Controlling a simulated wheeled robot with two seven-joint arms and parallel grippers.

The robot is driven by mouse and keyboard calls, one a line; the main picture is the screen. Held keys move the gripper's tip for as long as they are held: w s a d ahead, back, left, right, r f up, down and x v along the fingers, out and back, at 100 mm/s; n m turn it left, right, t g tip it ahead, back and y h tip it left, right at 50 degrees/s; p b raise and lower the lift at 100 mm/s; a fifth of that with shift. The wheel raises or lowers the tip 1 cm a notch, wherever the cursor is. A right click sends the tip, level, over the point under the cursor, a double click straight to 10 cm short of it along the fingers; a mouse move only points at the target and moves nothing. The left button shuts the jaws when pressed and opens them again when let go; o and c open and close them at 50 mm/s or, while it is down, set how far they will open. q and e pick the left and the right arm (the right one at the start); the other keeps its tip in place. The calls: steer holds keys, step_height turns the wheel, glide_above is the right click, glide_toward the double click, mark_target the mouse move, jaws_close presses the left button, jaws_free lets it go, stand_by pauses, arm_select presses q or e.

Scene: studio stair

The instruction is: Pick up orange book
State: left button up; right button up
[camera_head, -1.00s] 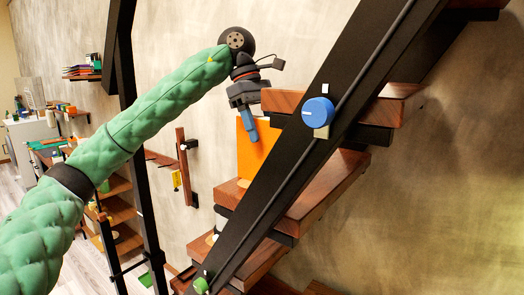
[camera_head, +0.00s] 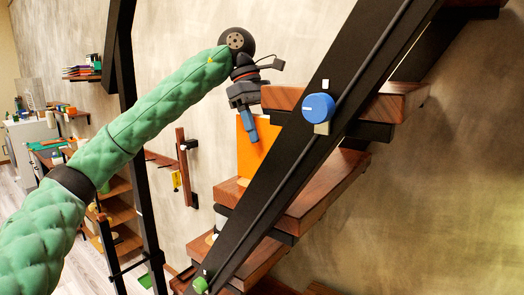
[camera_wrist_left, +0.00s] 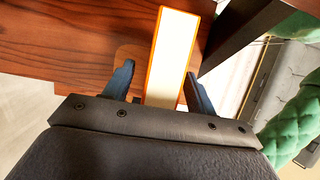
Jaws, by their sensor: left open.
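The orange book (camera_head: 246,155) stands upright on a wooden stair tread (camera_head: 318,190) in the head view, partly hidden by the black stair beam. My left gripper (camera_head: 252,134) points down at the book's top edge, below the tread above. In the left wrist view the book (camera_wrist_left: 172,60) shows its pale page edge and orange covers between the two blue fingers of the left gripper (camera_wrist_left: 160,88). The fingers are open, with a gap on both sides of the book. My right gripper is in neither view.
A black diagonal stair beam (camera_head: 290,150) with a blue round knob (camera_head: 318,107) runs close to the right of the gripper. A higher tread (camera_head: 385,103) lies just right of it. A wall shelf with books (camera_head: 82,72) is at far left.

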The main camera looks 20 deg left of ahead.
arm_select(q)
steer(key=shift+c, duration=0.3)
jaws_close()
